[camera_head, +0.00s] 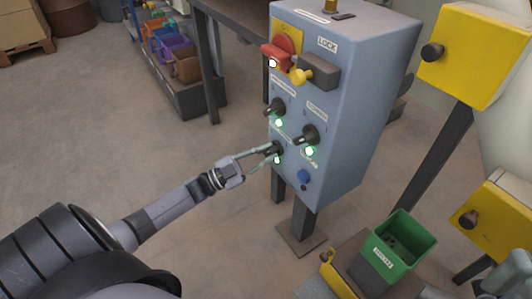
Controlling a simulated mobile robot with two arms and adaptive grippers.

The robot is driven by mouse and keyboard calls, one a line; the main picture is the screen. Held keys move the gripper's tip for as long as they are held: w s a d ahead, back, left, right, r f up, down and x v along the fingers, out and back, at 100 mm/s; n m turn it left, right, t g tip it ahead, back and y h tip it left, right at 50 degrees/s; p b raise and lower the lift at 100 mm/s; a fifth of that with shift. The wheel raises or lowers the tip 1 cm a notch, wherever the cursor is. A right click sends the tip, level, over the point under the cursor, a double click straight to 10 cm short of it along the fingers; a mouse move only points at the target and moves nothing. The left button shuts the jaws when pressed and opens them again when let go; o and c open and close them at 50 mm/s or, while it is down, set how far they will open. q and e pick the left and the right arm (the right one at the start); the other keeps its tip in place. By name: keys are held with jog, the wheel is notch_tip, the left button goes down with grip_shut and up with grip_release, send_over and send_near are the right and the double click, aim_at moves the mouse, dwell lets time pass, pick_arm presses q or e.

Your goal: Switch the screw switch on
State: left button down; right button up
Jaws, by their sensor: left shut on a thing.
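A grey-blue control box (345,115) stands on a post right of the middle. Its front has several black rotary knobs with small labels too small to read, so I cannot tell by label which is the screw switch. The upper-left knob (274,106) and the right knob (308,134) are free, each with a green light below. My left gripper (272,152) reaches in from the left and is shut on the lower-left black knob (278,147). The fingers partly hide this knob. A green light (277,160) glows just below it. My right gripper is not in view.
A red switch (283,47) and a yellow-headed lock (301,76) stick out above the knobs. A blue button (304,176) is below. A green bin (398,248) and yellow boxes (478,55) stand to the right.

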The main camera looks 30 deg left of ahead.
pick_arm(q)
jog(key=shift+m+g, duration=0.4)
jog(key=shift+m, duration=0.4)
jog(key=shift+m+h, duration=0.3)
jog(key=c, duration=1.6)
grip_release()
jog(key=shift+o, duration=0.2)
jog(key=v, duration=1.2)
